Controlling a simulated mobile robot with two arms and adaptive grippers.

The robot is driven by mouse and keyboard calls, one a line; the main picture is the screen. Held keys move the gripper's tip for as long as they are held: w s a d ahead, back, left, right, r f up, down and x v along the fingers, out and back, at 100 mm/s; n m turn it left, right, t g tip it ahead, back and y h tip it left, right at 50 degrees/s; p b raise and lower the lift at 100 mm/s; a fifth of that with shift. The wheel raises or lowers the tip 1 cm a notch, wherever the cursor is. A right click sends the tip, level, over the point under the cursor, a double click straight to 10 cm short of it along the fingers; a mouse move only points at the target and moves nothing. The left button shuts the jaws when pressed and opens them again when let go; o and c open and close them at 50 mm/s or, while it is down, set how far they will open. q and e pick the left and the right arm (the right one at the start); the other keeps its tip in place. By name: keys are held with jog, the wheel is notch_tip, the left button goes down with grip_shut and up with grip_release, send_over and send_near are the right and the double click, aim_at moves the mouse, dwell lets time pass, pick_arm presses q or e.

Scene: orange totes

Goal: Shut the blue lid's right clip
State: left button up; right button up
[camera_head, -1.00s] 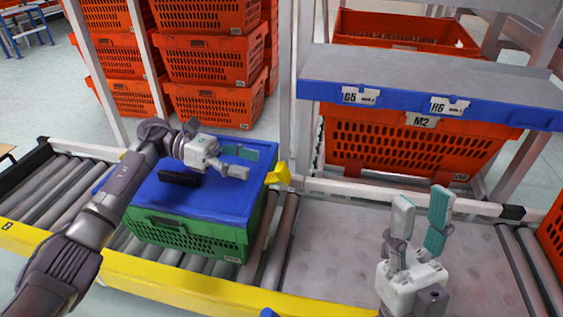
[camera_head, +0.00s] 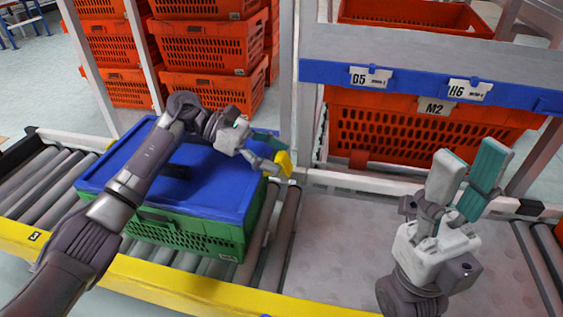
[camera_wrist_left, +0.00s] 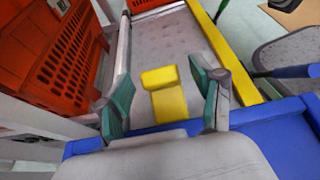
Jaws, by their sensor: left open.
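The yellow right clip (camera_head: 284,163) sticks out at the lid's right edge. My left gripper (camera_head: 272,154) is at that edge, close to the clip. In the left wrist view the yellow clip (camera_wrist_left: 167,98) stands between the two open fingers (camera_wrist_left: 165,95), with gaps on both sides. My right gripper (camera_head: 470,175) is raised over the grey plate at right, its fingers apart and empty.
A grey plate (camera_head: 335,235) continues the conveyor to the right. A metal post (camera_head: 283,90) and shelf with a blue label strip (camera_head: 420,85) stand behind. Orange totes (camera_head: 205,95) are stacked at the back. A yellow rail (camera_head: 165,275) runs along the front.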

pick_arm(q)
jog(key=shift+x, duration=0.8)
jog(key=c, duration=1.2)
jog(key=shift+o, duration=0.2)
